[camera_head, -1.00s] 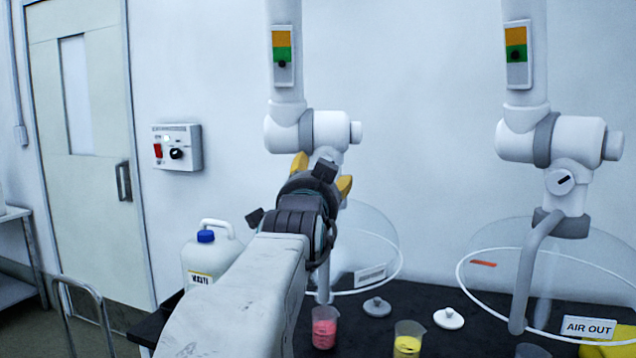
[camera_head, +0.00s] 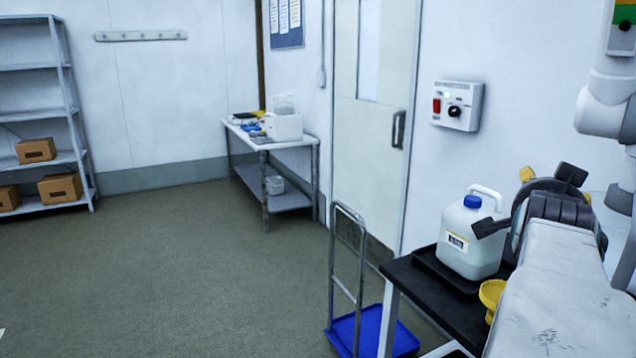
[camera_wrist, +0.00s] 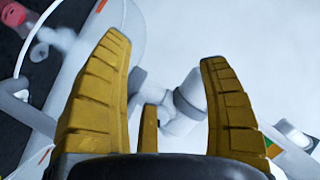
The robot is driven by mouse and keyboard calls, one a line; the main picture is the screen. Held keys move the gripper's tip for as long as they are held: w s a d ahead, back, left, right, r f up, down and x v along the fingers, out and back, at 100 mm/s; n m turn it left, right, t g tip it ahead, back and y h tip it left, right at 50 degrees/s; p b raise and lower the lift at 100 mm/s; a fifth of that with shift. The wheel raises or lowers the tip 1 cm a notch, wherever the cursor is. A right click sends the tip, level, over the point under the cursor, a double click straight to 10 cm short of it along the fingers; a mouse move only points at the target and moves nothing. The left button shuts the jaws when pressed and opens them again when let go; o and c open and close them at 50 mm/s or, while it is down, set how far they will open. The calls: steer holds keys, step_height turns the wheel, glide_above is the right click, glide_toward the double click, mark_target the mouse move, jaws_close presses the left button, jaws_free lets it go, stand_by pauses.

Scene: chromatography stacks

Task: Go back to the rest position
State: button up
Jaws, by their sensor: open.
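My gripper (camera_wrist: 172,95) shows in the wrist view with its yellow ribbed fingers spread apart. It is open and nothing is between the fingers. Behind them are a white jointed extraction arm (camera_wrist: 185,105) and pale wall. In the head view my gripper (camera_head: 556,182) is at the right, beyond my arm link, raised near the white waste jug (camera_head: 470,245) with a blue cap. My arm partly hides its yellow fingertips.
A black bench (camera_head: 440,296) carries the jug and a yellow funnel-like item (camera_head: 491,295). A blue cart (camera_head: 370,330) stands beside it. A side table (camera_head: 290,138) and shelves (camera_head: 35,105) stand farther back.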

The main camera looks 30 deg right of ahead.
steer(key=w+a+f+n+y+p, duration=0.2)
steer(key=w+a+f+n+y, duration=0.15)
steer(key=a, duration=0.45)
steer(key=w+a+f+n+y+p, duration=0.2)
steer(key=a+f+n+y+p, duration=0.15)
steer(key=a, duration=0.45)
steer(key=w+a+f+n+y+p, duration=0.1)
steer(key=w+a+f+n+y, duration=0.15)
steer(key=a+n, duration=0.35)
steer(key=s+a+f+n+g+y+p, duration=0.2)
steer(key=s+a+f+n, duration=0.1)
steer(key=a, duration=0.5)
steer(key=s+a+f+n+g+y+p, duration=0.2)
steer(key=s+a+n+p, duration=0.1)
steer(key=s+a+n, duration=0.2)
steer(key=s+a, duration=0.2)
steer(key=a, duration=0.1)
steer(key=shift+s+f, duration=0.35)
steer(key=shift+f, duration=0.05)
steer(key=shift+d, duration=0.25)
